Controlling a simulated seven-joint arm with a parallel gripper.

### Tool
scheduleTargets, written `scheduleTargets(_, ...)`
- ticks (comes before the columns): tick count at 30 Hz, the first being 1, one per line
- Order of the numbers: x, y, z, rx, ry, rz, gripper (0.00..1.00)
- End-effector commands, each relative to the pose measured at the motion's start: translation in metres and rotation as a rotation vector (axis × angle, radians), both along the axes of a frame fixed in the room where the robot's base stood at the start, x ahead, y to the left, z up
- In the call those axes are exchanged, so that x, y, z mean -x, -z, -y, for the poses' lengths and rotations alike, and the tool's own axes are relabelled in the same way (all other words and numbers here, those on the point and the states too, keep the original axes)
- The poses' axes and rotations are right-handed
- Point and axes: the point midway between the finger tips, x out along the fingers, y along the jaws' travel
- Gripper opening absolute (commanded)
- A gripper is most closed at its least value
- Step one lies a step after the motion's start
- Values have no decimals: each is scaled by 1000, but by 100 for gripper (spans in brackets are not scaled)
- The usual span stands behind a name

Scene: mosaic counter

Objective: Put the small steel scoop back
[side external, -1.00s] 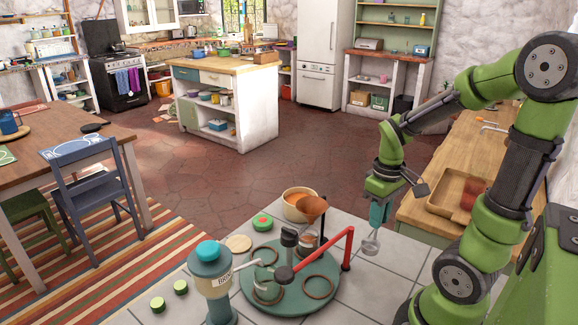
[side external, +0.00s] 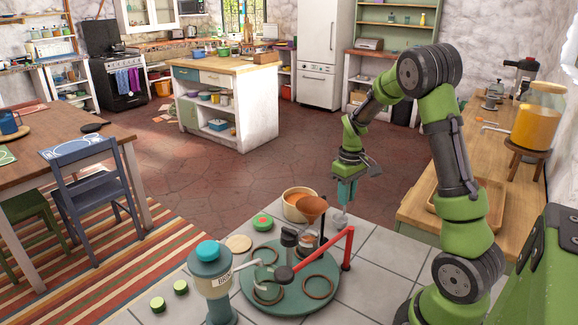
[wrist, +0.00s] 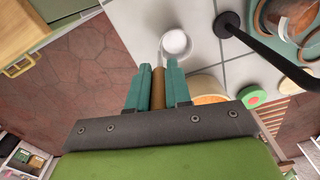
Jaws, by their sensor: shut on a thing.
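The scoop's pale round bowl points away from the fingers, over the white tiles. In the side view the scoop (side external: 340,219) hangs below the fingers, small and partly lost against the tiles. I cannot tell which place belongs to the scoop.
A red arm on a post (side external: 347,254) stands close to the scoop. A tan pot (side external: 297,206) is behind. A teal-topped dispenser (side external: 211,278) is front left. Tiles at right are clear.

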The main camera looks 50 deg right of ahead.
Motion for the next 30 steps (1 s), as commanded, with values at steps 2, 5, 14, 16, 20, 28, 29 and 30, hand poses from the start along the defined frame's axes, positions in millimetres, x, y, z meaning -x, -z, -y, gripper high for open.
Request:
scheduleTargets(2,0,7,0,0,1,-1,0)
scheduleTargets(5,0,9,0,0,1,1,0)
scheduleTargets(14,0,12,0,0,2,0,0)
scheduleTargets(16,0,12,0,0,1,1,28)
scheduleTargets(20,0,12,0,0,1,1,44)
scheduleTargets(28,0,11,0,1,1,2,44)
scheduleTargets(29,0,9,0,1,1,2,44)
scheduleTargets(30,0,6,0,2,0,3,44)
